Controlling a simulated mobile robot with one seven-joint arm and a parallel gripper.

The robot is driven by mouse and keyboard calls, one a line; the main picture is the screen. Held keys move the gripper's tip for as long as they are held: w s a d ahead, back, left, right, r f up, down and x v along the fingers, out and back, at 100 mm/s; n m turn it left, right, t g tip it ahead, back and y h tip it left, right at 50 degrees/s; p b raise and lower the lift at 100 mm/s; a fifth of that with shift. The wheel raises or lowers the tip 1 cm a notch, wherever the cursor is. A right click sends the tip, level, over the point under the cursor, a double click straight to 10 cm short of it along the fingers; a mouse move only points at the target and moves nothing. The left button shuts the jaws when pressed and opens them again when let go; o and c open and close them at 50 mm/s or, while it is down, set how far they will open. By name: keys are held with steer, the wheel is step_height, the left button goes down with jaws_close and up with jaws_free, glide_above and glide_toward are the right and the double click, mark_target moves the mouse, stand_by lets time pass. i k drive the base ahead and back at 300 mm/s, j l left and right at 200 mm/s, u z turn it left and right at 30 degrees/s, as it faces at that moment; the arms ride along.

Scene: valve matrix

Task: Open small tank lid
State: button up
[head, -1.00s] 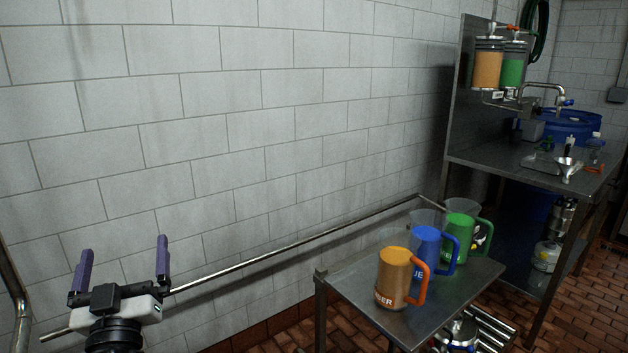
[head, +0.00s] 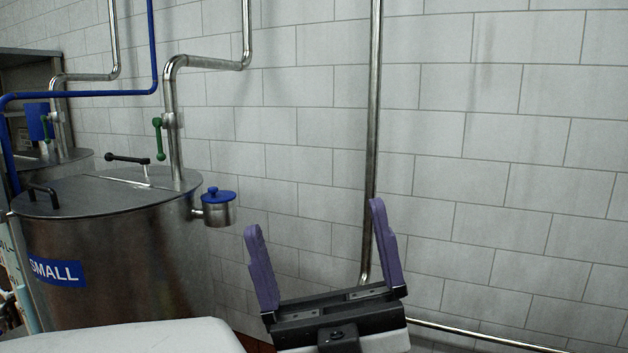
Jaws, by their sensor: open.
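The small tank (head: 130,255) is a steel cylinder at the left of the head view, with a blue label reading SMALL (head: 57,270). Its flat steel lid (head: 100,190) looks shut. A black bar handle (head: 44,193) is on the lid's left side, and a black-knobbed lever (head: 128,159) is toward the back. My gripper (head: 315,222) is open and empty, its two purple fingers pointing up. It appears right of the tank in the picture, apart from it.
A steel pipe (head: 172,110) with a green-handled valve (head: 158,135) rises behind the lid. A blue-capped side port (head: 218,207) sticks out on the tank's right. A vertical pipe (head: 373,120) runs along the tiled wall.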

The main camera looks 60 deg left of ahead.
mark_target(77, 196)
steer(key=u, duration=2.9)
steer(key=i+j+z, duration=0.2)
steer(key=i+j, duration=0.55)
steer(key=j, duration=0.05)
